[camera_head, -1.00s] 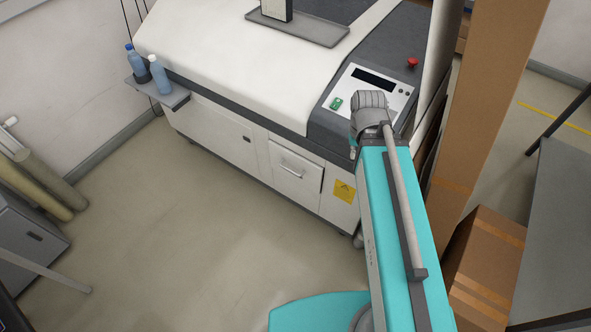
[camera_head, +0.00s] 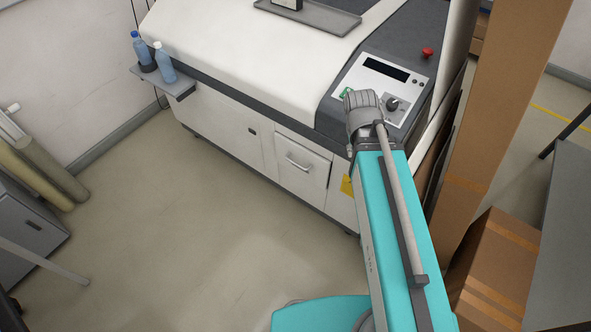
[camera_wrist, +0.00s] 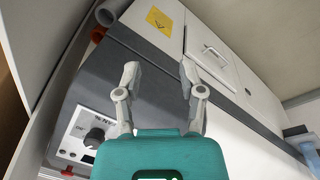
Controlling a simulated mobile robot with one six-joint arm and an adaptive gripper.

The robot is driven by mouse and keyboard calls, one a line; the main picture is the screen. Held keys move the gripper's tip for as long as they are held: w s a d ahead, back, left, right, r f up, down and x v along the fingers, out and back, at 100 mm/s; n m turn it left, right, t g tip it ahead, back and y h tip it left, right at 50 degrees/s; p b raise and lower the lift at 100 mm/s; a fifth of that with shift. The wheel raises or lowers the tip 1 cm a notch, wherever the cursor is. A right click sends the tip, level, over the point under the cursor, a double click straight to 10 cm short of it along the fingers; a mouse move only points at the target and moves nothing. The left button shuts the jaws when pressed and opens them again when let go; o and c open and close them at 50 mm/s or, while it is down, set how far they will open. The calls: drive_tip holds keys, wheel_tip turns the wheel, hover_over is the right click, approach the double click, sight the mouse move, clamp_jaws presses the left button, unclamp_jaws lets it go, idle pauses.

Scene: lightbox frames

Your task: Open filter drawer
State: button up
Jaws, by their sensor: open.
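The filter drawer (camera_head: 301,168) is a white front panel with a bar handle (camera_head: 297,163), low on the front of the large white machine (camera_head: 230,45). The panel looks shut or nearly so; I cannot tell exactly. In the wrist view the drawer (camera_wrist: 211,50) and its handle (camera_wrist: 216,55) lie beyond the fingers, up and to the right. My gripper (camera_wrist: 158,78) is open and empty, its two fingers spread and apart from the handle. In the head view my arm covers the gripper.
A control panel (camera_head: 380,88) with a red button (camera_head: 428,52) is on the machine's top right. Blue bottles (camera_head: 164,62) stand on a side shelf (camera_head: 178,87). Cardboard boxes (camera_head: 495,262) crowd the right. The floor (camera_head: 180,220) before the drawer is clear.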

drive_tip(key=w+a+f+n+t+h+b, duration=0.1)
drive_tip(key=w+a+f+h+b, duration=0.15)
drive_tip(key=f+b, duration=0.45)
drive_tip(key=w+a+f+n+t+h+b, duration=0.1)
drive_tip(key=w+a+f+b, duration=0.15)
drive_tip(key=f+b, duration=0.45)
drive_tip(key=n+t+h+b, duration=0.4)
drive_tip(key=n+t+b, duration=0.5)
drive_tip(key=b, duration=2.7)
approach(295, 164)
drive_tip(key=s+a+t, duration=0.1)
drive_tip(key=s, duration=0.2)
drive_tip(key=shift+s+a+f+m+y, duration=0.15)
drive_tip(key=shift+a+f+m+y, duration=0.1)
drive_tip(key=shift+m, duration=0.15)
drive_tip(key=shift+d, duration=0.15)
drive_tip(key=b+x, duration=0.1)
drive_tip(key=x, duration=0.6)
drive_tip(key=b+x, duration=0.1)
drive_tip(key=x, duration=0.5)
drive_tip(key=shift+w+d+r, duration=0.1)
drive_tip(key=shift+w+r, duration=0.05)
drive_tip(key=shift+w, duration=0.25)
clamp_jaws()
